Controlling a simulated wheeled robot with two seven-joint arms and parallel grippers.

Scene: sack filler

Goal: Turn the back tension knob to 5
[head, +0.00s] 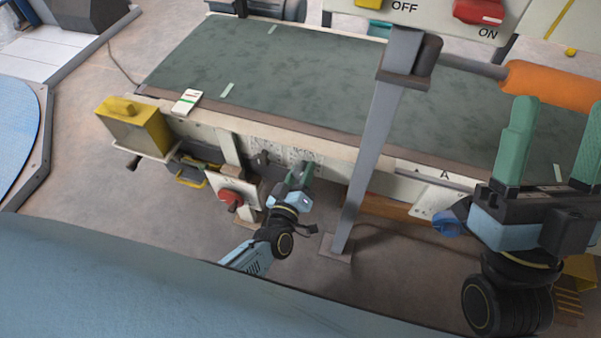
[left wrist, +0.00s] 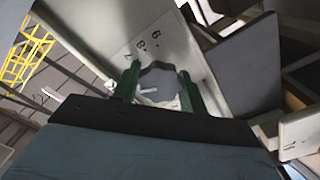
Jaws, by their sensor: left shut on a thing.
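My left gripper (head: 297,180) reaches the side of the conveyor frame, its green fingers at a pale panel with small printed marks (head: 303,155). In the left wrist view the left gripper (left wrist: 159,88) is shut on a grey, many-sided knob (left wrist: 160,78), one finger on each side. A short white line shows on the knob's lower left. Numerals, among them 7 and 8, stand on the plate (left wrist: 155,45) above it; the rest of the scale is hidden. A second dark knob (head: 262,158) sits left of the gripper. My right gripper (head: 552,150) is open and empty at the right.
The green conveyor belt (head: 300,75) runs behind the panels. A grey post (head: 372,150) stands close to the right of my left gripper. A red knob (head: 230,197) on a box and a yellow box (head: 135,125) are to the left. An orange roller (head: 550,85) is behind my right gripper.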

